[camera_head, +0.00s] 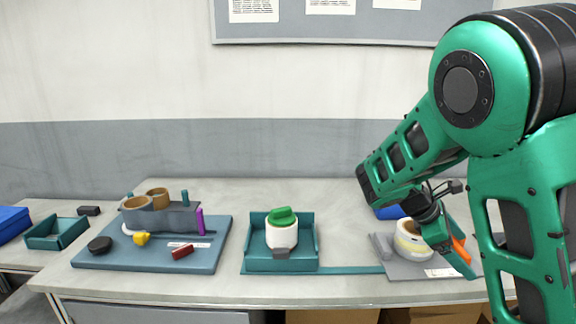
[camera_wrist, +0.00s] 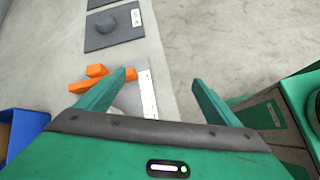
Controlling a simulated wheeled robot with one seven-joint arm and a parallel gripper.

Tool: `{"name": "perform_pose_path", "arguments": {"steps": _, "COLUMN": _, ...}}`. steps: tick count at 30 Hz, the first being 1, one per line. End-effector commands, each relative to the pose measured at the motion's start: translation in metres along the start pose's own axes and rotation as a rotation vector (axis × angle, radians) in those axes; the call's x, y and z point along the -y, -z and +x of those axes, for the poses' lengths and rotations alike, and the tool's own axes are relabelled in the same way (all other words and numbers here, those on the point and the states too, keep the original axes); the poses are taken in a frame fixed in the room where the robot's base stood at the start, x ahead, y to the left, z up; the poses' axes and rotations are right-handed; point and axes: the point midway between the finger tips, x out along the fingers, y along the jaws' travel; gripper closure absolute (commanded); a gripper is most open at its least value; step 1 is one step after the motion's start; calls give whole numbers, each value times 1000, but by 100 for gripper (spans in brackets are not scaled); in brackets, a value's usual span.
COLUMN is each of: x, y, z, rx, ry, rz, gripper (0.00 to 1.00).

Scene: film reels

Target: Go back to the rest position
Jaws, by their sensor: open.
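My green gripper (camera_wrist: 158,80) is open, with its two fingers apart and nothing visible between the tips in the wrist view. In the head view my arm reaches down from the right to the table's right end, and the gripper is partly hidden by the arm. A white roll (camera_head: 408,243) stands on a grey plate (camera_head: 407,270) just beside the gripper, and I cannot tell whether they touch. Orange pieces (camera_wrist: 97,71) lie by the left finger in the wrist view; orange also shows by the gripper (camera_head: 460,249) in the head view.
A teal tray (camera_head: 282,265) holds a white roll with a green top (camera_head: 283,222). A blue-grey board (camera_head: 150,258) on the left carries brown rings (camera_head: 158,197) and small coloured parts. A teal box (camera_head: 57,233) stands far left. A wall board (camera_head: 320,28) hangs behind. Space above the table's middle is clear.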

Motion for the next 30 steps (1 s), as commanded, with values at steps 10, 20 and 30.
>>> {"name": "perform_pose_path", "arguments": {"steps": 10, "x": 91, "y": -53, "z": 43, "rx": -246, "ry": 331, "rz": 591, "gripper": 14}}
{"name": "perform_pose_path", "arguments": {"steps": 20, "x": 181, "y": -86, "z": 31, "rx": -348, "ry": 625, "rz": 1141, "gripper": 14}}
{"name": "perform_pose_path", "arguments": {"steps": 30, "x": 252, "y": -97, "z": 6, "rx": -337, "ry": 830, "rz": 1555, "gripper": 14}}
